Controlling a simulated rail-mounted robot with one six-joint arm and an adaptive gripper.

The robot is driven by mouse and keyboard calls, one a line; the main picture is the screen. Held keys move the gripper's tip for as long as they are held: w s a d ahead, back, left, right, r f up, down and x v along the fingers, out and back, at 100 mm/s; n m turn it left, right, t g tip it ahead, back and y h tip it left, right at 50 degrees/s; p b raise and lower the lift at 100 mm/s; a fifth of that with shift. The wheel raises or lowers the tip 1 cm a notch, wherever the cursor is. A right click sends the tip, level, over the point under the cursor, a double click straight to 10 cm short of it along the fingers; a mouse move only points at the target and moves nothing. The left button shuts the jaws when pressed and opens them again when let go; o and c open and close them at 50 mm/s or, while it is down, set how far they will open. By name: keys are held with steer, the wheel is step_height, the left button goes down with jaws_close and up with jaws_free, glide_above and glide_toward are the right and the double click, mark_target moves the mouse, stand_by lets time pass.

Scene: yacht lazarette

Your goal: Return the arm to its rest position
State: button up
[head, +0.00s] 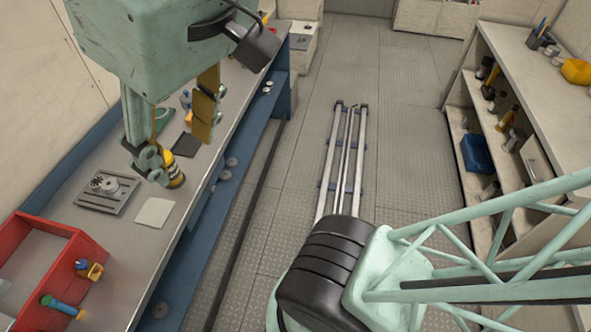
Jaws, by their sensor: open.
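My gripper (176,138) hangs from a large mint-green housing at the upper left. It is above the long grey workbench (60,185). One mint-green jointed finger shows on the left and a yellow-brown piece shows on the right, with a gap between them. I see nothing held in that gap. A small yellow and dark round thing (174,174) shows just below the left finger. I cannot tell whether it touches the finger. The housing hides part of the bench and wall behind it.
A red tray (75,243) with small coloured parts is at the bench's lower left. A grey fixture (106,191) and a pale square (155,212) lie nearby. Two floor rails (331,160) run up the aisle. Shelves (462,118) stand right. The aisle floor (400,150) is clear.

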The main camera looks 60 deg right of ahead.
steer(key=shift+s+f, duration=0.3)
steer(key=shift+f, duration=0.2)
step_height(320, 180, down, 5)
steer(key=b, duration=0.5)
steer(key=shift+w+r, duration=0.1)
steer(key=shift+r, duration=0.05)
stand_by(0.8)
